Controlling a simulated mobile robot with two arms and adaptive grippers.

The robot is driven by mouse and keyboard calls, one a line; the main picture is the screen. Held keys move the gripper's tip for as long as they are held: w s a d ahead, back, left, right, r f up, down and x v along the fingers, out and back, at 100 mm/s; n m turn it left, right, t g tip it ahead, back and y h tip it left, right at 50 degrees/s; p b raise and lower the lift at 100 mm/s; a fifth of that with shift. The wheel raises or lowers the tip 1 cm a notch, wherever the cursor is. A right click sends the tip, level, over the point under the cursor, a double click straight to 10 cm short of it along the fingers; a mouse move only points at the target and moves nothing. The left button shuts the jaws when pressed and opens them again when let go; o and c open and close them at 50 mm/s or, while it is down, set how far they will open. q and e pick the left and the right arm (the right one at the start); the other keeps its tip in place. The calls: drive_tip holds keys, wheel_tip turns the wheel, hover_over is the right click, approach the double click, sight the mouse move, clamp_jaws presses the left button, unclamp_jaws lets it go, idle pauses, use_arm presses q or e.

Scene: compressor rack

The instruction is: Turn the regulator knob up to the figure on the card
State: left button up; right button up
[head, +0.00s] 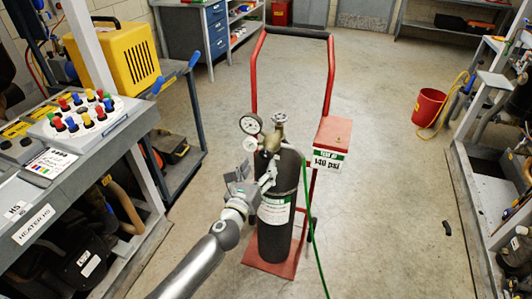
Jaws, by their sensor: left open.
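A dark gas cylinder (276,242) stands upright on a red hand truck (332,75). The brass regulator (272,142) sits at its top, with a larger white gauge (252,124) and a smaller one (250,145) at its left. The gauge needles are too small to read. My left gripper (257,172) is open just below the regulator, in front of the cylinder's shoulder. I cannot make out the regulator knob clearly; the gripper may cover it. The card (328,160), green and white, reads "140 psi" and hangs below a red box. My right gripper is not in view.
A green hose (309,225) runs down the cylinder's right. A bench with colored knobs (85,110) is at left, beside a yellow case (115,58). A red bucket (428,106) stands right. Floor around the truck is mostly clear.

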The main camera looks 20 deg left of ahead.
sight(265, 156)
use_arm(q)
drive_tip(key=w, duration=0.7)
drive_tip(key=shift+d+b, duration=0.15)
drive_tip(key=shift+b, duration=0.2)
drive_tip(key=shift+c, duration=0.4)
drive_tip(key=c, duration=1)
